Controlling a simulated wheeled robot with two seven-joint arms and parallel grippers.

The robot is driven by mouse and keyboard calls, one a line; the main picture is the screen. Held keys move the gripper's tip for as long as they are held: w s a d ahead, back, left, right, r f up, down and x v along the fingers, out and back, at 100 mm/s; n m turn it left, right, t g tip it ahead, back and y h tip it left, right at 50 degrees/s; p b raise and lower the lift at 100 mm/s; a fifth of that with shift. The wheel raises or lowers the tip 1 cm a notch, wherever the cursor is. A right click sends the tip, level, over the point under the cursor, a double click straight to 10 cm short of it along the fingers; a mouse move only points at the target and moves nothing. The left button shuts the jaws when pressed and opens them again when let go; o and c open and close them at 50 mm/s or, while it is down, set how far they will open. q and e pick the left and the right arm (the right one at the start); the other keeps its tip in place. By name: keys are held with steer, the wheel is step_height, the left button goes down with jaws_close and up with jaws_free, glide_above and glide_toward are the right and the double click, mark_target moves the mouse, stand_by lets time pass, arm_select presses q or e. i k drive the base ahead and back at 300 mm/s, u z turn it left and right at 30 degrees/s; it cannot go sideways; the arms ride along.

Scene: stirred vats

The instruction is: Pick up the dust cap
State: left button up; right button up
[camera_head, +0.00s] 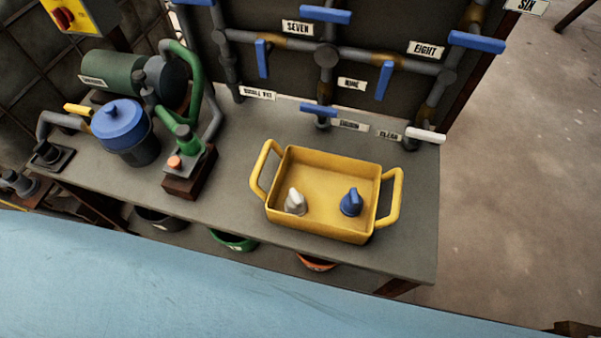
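A yellow tray (320,227) with two raised side handles stands on the grey bench (232,214). Inside it are two small cap-like pieces, set apart from each other. A grey-white one (295,202) is at the left and a blue one (351,202) is at the right. I cannot tell from this view which of them is the dust cap. Neither of my grippers shows in the head view.
Left of the tray stand a green pump on a brown block (188,183), a blue-lidded pot (121,124) and a green motor (112,72). Behind is a pipe panel with blue-handled valves (326,15). Buckets (232,241) sit below the bench's front edge.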

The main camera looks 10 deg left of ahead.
mark_target(295, 204)
steer(key=k, duration=1)
steer(key=u, duration=0.7)
steer(key=i, duration=1.05)
steer(key=z, duration=0.45)
steer(key=k, duration=0.45)
steer(key=u, duration=1)
steer(key=k, duration=0.8)
steer(key=u, duration=0.9)
steer(key=i, duration=0.65)
steer(key=u, duration=0.3)
